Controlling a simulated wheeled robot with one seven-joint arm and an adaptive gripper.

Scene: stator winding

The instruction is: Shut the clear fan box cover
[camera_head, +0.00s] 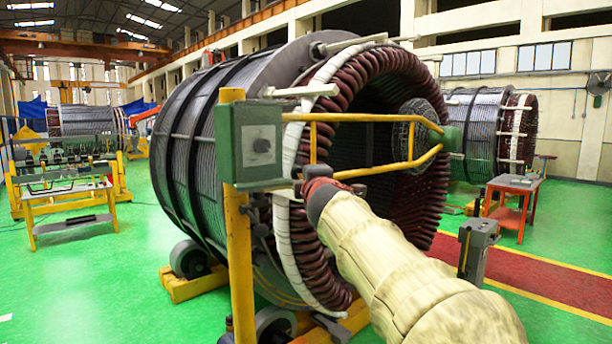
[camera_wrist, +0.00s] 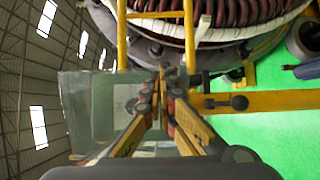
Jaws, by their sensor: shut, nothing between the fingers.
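The green fan box (camera_head: 228,150) is mounted on a yellow post, left of centre in the head view. In the head view my gripper (camera_head: 298,184) is small, just right of the box's lower edge, partly hidden by my wrist.
A yellow rail (camera_head: 375,117) runs right from the box, close above my wrist. The big stator (camera_head: 190,130) with dark red windings stands right behind. A grey post (camera_head: 478,250) stands right of my arm. Green floor (camera_head: 110,270) is free at left.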

